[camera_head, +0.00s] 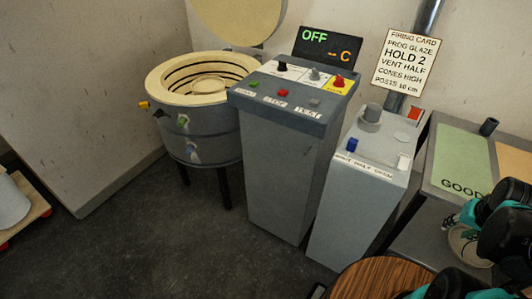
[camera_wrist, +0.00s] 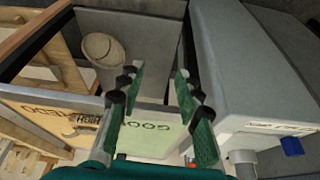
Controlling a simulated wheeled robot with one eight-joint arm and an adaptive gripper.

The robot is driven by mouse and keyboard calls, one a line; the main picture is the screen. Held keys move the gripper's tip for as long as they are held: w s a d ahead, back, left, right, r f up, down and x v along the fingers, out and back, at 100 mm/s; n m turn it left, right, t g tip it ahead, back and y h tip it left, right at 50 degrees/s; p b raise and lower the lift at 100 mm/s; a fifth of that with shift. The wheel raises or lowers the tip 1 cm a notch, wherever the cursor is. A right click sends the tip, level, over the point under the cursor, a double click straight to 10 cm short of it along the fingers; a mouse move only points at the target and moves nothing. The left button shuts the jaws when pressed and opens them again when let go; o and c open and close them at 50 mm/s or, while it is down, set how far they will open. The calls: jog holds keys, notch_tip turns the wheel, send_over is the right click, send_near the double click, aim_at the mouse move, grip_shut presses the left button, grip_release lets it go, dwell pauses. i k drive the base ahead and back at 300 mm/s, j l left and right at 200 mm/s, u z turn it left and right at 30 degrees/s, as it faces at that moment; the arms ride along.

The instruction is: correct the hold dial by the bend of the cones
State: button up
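The control cabinet (camera_head: 290,150) stands in the middle of the head view. Its top has a black knob (camera_head: 282,66), a grey knob (camera_head: 314,74) and a red knob (camera_head: 338,80); their small labels are too blurred to read, so I cannot tell the hold dial. The firing card (camera_head: 404,62) reads HOLD 2, CONES HIGH. I make out no cones clearly; a small brown thing (camera_wrist: 88,120) lies by the HIGH lettering in the wrist view. My gripper (camera_wrist: 158,76) is open and empty above the bench, its fingers apart. It shows partly at the head view's right edge.
The round kiln (camera_head: 205,130) stands open at left. The vent box (camera_head: 360,190) with a large grey knob (camera_head: 371,113) stands beside the cabinet. A round wooden top (camera_head: 385,280) is in front.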

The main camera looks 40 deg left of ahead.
aim_at(315, 75)
jog(key=u, duration=1.3)
